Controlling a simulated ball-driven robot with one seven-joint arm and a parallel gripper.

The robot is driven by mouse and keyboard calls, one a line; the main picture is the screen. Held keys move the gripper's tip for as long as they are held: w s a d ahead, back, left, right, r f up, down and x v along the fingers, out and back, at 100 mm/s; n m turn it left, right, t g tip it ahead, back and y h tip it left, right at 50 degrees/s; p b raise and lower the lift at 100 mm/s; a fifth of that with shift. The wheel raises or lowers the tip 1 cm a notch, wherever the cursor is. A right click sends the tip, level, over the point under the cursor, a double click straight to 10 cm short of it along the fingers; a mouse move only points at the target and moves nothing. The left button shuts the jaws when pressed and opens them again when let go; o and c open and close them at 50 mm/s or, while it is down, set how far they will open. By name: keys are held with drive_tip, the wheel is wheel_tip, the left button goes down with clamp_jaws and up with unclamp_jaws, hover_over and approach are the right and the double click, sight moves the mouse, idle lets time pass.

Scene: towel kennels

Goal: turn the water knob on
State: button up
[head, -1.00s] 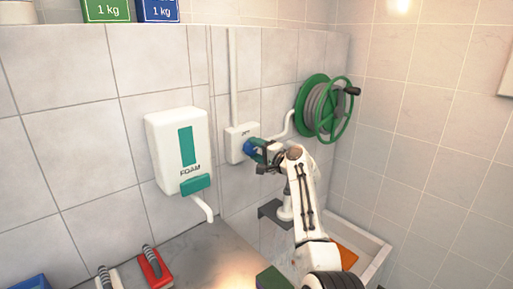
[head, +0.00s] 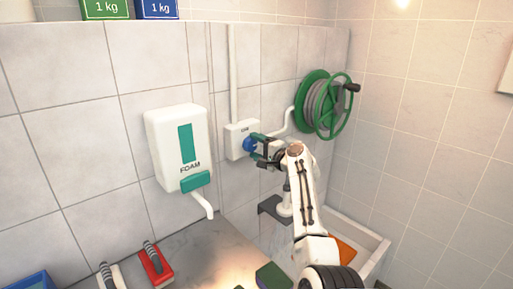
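A white foam dispenser (head: 177,148) hangs left of the box. A green hose reel (head: 325,105) is on the wall to the right. Below are a grey counter (head: 205,250) with a red-based brush (head: 155,266), and a white-rimmed basin (head: 372,248).

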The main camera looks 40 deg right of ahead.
drive_tip(key=shift+o, duration=0.9)
drive_tip(key=shift+a, duration=0.1)
drive_tip(key=shift+s, duration=0.1)
drive_tip(key=s+b, duration=0.1)
drive_tip(key=s, duration=0.9)
drive_tip(key=shift+s+b, duration=0.3)
drive_tip(key=shift+s, duration=0.1)
